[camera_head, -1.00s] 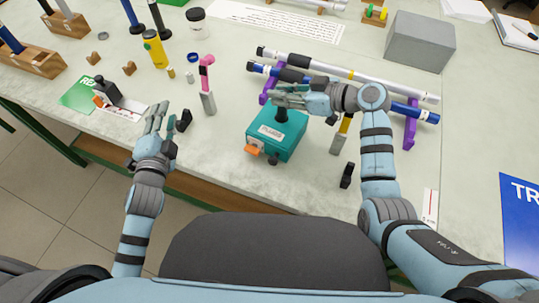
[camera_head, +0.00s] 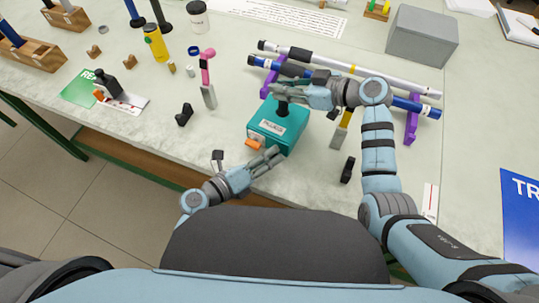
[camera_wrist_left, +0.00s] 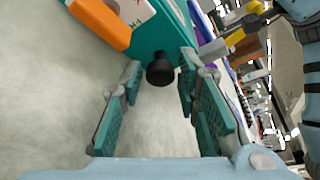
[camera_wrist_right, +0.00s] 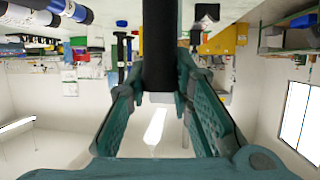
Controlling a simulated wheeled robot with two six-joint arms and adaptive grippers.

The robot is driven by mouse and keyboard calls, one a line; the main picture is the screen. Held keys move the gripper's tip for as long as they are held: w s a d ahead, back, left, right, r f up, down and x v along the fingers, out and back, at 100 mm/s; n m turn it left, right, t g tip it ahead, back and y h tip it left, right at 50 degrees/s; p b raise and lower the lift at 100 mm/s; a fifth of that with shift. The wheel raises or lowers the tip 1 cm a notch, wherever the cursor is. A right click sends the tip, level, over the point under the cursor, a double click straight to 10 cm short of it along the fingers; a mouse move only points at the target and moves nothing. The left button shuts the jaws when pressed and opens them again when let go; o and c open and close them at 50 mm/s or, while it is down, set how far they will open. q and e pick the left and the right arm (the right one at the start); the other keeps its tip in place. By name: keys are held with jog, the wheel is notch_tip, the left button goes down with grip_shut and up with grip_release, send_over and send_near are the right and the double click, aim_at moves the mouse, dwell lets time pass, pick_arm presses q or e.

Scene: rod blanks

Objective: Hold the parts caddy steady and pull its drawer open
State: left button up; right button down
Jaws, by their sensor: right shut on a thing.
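The teal parts caddy (camera_head: 292,139) stands near the table's front edge, with a white label and an orange block (camera_head: 254,143) low on it. A black post (camera_head: 282,106) rises from its top. My right gripper (camera_head: 281,92) is shut on this post, which runs between its fingers in the right wrist view (camera_wrist_right: 158,50). My left gripper (camera_head: 272,157) is open, low at the caddy's near side. In the left wrist view, a black round knob (camera_wrist_left: 160,70) on the caddy lies between and just beyond its fingertips. My left fingers hide the knob in the head view.
Rods lie on purple stands (camera_head: 411,126) behind the caddy. A pink-topped tool (camera_head: 208,80) and a small black holder (camera_head: 184,113) stand to the left. Another black piece (camera_head: 347,170) is to the right. The table front left of the caddy is clear.

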pick_arm(q)
jog(key=shift+w+d, duration=0.2)
jog(key=shift+d, duration=0.05)
grip_shut()
jog(key=shift+s+a, duration=0.1)
jog(key=s+a, duration=0.3)
jog(key=s, duration=0.4)
jog(key=shift+s+a, duration=0.2)
jog(key=shift+a, duration=0.1)
grip_release()
